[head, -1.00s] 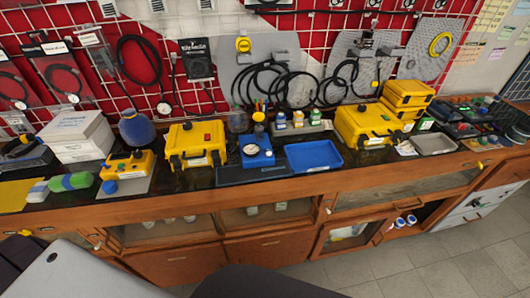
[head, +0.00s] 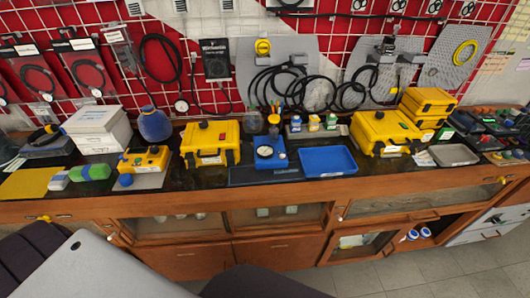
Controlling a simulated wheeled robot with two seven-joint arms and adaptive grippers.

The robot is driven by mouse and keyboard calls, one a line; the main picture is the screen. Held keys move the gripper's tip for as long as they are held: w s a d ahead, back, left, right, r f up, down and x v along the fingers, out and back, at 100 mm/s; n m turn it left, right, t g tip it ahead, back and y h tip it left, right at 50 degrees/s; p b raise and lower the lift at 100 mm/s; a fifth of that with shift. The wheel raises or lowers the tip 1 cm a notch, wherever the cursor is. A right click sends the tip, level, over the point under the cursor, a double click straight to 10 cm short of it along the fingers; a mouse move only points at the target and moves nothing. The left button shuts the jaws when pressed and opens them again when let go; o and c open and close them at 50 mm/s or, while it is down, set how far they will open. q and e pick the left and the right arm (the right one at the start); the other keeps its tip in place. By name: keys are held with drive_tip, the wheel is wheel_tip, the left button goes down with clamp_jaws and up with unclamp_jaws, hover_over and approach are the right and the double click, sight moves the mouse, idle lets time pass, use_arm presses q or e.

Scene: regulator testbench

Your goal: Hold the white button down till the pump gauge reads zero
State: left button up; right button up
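A small blue device with a round white-faced gauge (head: 265,151) stands on the dark bench top near the middle; it looks like the pump. The gauge needle and reading are too small to make out. I cannot pick out a white button on it at this size. To its left sits a yellow box with a dark knob on top (head: 209,141). Further left is a smaller yellow unit (head: 142,159) with a blue knob at its front. Neither of my grippers shows; only grey and dark parts of my own body appear along the bottom edge.
A blue tray (head: 327,171) lies right of the pump, with small bottles (head: 314,123) behind. Yellow cases (head: 384,133) stand further right, beside a grey tray (head: 453,155). White boxes (head: 98,128) stand at the left. Black hoses hang on the wall grid behind.

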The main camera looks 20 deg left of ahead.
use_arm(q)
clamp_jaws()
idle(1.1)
